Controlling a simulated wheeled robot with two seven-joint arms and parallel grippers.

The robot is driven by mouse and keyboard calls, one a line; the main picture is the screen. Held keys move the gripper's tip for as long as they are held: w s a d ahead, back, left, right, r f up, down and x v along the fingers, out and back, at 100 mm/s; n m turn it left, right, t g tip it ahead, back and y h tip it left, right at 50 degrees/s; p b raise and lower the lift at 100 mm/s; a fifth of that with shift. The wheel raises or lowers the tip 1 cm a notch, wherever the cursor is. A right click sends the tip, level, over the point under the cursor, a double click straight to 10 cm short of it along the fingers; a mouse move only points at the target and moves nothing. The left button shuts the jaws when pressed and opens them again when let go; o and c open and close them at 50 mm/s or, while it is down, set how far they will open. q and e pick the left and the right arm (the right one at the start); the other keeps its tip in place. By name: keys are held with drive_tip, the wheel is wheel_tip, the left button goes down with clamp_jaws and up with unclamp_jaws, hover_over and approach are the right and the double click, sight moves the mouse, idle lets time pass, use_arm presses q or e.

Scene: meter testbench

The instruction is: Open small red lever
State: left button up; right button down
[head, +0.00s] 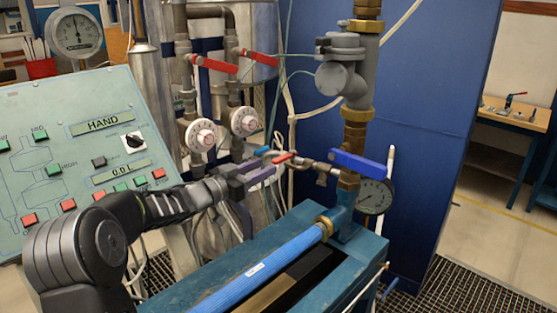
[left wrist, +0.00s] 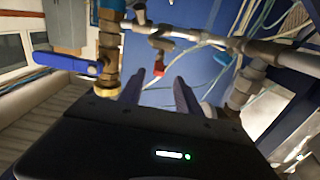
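The small red lever (head: 284,157) sits on a thin horizontal pipe in the middle of the head view. In the left wrist view a small red part (left wrist: 158,67), apparently this lever, shows beyond and between my fingertips. My left gripper (head: 266,170) comes in from the left and is just left of and below the lever. Its two fingers stand apart with nothing between them, and it is also seen in the left wrist view (left wrist: 158,88). I see no clear contact with the lever. My right gripper is not in view.
A small blue lever (head: 262,150) is close to the left. A large blue lever (head: 362,163) is on the vertical pipe to the right. Two larger red levers (head: 213,65) (head: 258,57) are above. The green control panel (head: 80,140) is at left, and a blue pipe (head: 255,270) lies below.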

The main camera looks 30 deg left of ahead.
sight(273, 163)
use_arm(q)
drive_tip(key=p+x, duration=0.2)
drive_tip(key=x, duration=0.5)
drive_tip(key=shift+w+d, duration=0.1)
drive_tip(key=shift+w, duration=0.05)
clamp_jaws()
idle(1.2)
